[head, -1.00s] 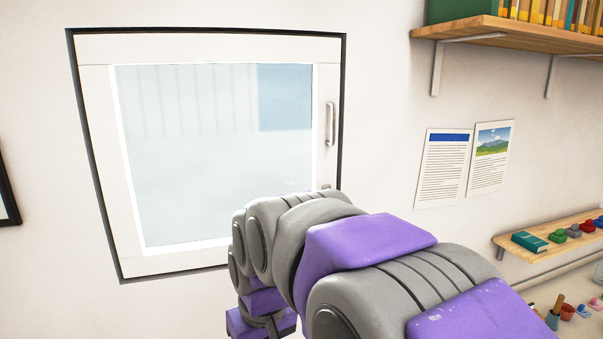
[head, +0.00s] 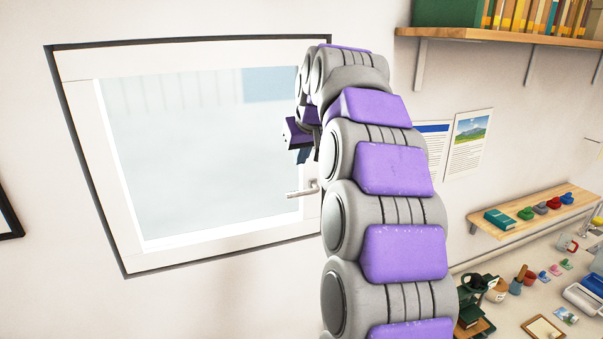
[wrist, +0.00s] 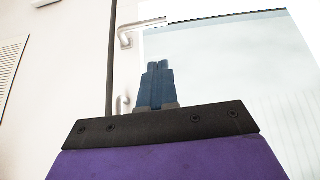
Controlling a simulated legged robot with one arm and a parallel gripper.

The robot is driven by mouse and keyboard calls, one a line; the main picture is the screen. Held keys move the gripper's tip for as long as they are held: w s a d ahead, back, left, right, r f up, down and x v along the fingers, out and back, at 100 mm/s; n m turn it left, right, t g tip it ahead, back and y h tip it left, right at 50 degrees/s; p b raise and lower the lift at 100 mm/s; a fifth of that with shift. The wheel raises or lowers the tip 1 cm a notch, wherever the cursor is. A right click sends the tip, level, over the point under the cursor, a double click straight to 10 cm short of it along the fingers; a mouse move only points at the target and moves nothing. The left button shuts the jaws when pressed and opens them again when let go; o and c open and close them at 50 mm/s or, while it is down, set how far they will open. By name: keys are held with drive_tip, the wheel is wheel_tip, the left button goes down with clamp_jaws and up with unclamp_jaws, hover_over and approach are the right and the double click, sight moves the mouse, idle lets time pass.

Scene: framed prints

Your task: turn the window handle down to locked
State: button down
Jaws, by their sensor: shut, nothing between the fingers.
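The white window (head: 75,130) is on the wall at left in the head view. Its silver lever handle (head: 303,190) sits low on the right side of the frame and points left, about level, across the glass edge. In the wrist view, which is upside down, the lever (wrist: 140,30) is at the top and points right. My gripper (head: 304,156) is just above the lever in the head view. Its blue fingers (wrist: 158,65) are shut and empty, apart from the lever in the wrist view.
A second, upright bar handle (wrist: 122,106) is on the same frame, beside my gripper; my arm hides it in the head view. Two posters (head: 467,143), a book shelf (head: 500,38) and a lower shelf (head: 535,209) are at right. A cluttered table (head: 510,318) is bottom right.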

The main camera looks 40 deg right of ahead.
drive_tip(key=shift+w+d+r, duration=0.15)
drive_tip(key=shift+d+r, duration=0.65)
drive_tip(key=shift+d, duration=0.1)
drive_tip(key=shift+f, duration=0.1)
